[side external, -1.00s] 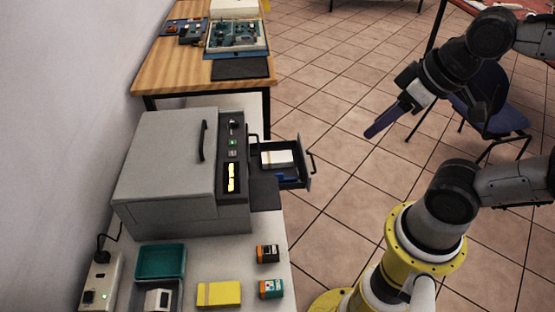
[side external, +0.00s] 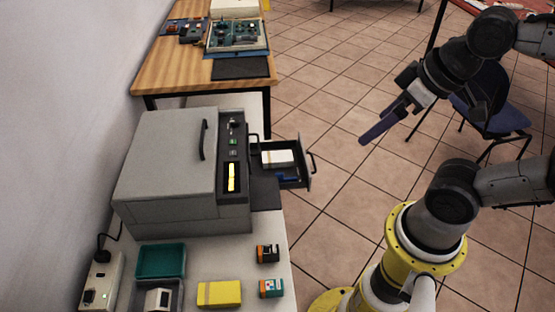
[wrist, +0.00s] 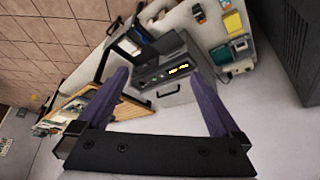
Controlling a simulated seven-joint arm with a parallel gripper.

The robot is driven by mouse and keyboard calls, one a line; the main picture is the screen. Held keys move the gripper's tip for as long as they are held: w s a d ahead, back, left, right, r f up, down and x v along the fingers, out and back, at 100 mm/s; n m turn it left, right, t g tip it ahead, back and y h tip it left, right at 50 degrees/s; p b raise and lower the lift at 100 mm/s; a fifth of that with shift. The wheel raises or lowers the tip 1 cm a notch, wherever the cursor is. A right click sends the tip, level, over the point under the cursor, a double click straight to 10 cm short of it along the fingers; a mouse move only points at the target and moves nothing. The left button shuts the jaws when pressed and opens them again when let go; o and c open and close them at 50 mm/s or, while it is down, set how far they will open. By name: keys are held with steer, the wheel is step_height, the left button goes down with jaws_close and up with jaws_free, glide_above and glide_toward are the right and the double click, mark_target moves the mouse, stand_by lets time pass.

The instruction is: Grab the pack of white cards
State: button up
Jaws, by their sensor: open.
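The pack of white cards (side external: 277,158) lies in the open dark drawer (side external: 308,172) that sticks out from the right side of the grey machine. My gripper (side external: 364,138) is open and empty, in the air to the right of the drawer and apart from it. In the wrist view, its two purple fingers (wrist: 160,73) are spread wide with nothing between them.
The grey machine (side external: 170,165) stands on the white table. A yellow pack (side external: 219,294), two small boxes (side external: 268,253) and a teal tray (side external: 161,262) lie in front of it. A wooden table (side external: 170,72) stands behind. Tiled floor is clear right of the drawer.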

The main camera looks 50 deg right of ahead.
steer(key=w+r+n+t, duration=0.1)
steer(key=w+r+n, duration=0.3)
steer(key=w+r, duration=0.25)
steer(key=n+g, duration=0.5)
steer(key=g, duration=0.2)
glide_above(275, 156)
step_height(275, 156, down, 35)
step_height(275, 156, down, 7)
steer(key=shift+a+r, duration=0.15)
steer(key=shift+r, duration=0.05)
steer(key=shift+s+f, duration=0.1)
steer(key=shift+f, duration=2.9)
steer(key=c, duration=1.4)
